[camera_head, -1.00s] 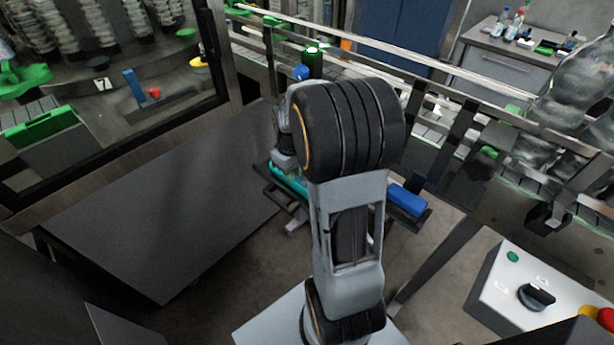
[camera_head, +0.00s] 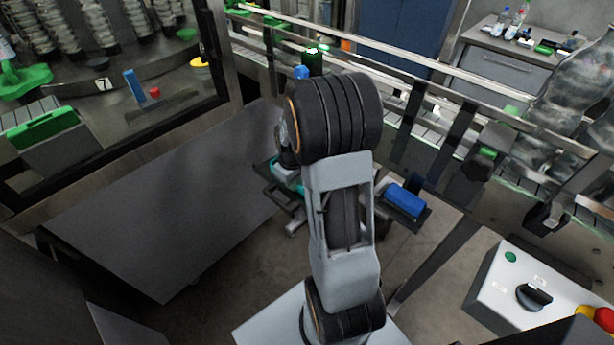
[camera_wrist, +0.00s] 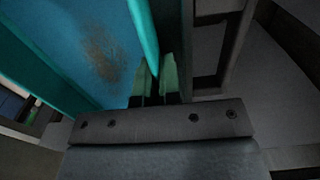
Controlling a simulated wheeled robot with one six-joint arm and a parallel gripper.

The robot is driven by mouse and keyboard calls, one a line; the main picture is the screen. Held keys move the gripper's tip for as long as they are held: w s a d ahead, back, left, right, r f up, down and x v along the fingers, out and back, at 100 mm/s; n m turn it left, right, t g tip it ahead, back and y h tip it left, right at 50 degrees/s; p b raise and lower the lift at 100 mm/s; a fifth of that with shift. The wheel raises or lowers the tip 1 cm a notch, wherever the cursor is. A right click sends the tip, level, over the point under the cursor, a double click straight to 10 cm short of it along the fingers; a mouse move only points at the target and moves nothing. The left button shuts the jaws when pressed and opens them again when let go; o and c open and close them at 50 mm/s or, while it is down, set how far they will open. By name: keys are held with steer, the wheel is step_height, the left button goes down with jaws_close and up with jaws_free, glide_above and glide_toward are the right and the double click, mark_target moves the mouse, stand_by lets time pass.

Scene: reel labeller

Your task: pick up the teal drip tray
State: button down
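The teal drip tray (camera_wrist: 75,50) fills the upper left of the wrist view, with a brown stain on its blue-teal inner face. My gripper (camera_wrist: 155,80) has its two narrow green-faced fingers close together, one on each side of the tray's wall, and looks shut on that wall. In the head view a small teal part of the tray (camera_head: 292,188) shows left of my arm, over the dark low stand. My arm hides the rest of the tray and the gripper there.
A blue block-like object (camera_head: 404,199) lies on the stand's right end. A dark flat panel (camera_head: 160,215) spreads to the left. The conveyor with rails (camera_head: 430,125) runs behind. A control box with a knob (camera_head: 535,297) stands at the lower right.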

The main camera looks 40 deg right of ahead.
steer(key=shift+r, duration=0.1)
stand_by(0.4)
steer(key=shift+r, duration=0.45)
step_height(320, 180, up, 2)
steer(key=shift+r, duration=0.2)
steer(key=s+r, duration=0.1)
steer(key=s+a+r, duration=0.1)
steer(key=r, duration=0.1)
steer(key=s+a+r, duration=0.1)
steer(key=r, duration=0.1)
steer(key=shift+s+a, duration=0.2)
steer(key=shift+a, duration=0.05)
steer(key=s+a+r+p, duration=0.2)
steer(key=s+r, duration=0.2)
steer(key=r, duration=0.1)
steer(key=s+a+r+p, duration=0.2)
steer(key=s+a+r, duration=0.1)
steer(key=s+r, duration=0.1)
steer(key=shift+a+r, duration=0.3)
steer(key=shift+r, duration=0.55)
steer(key=shift+f, duration=0.15)
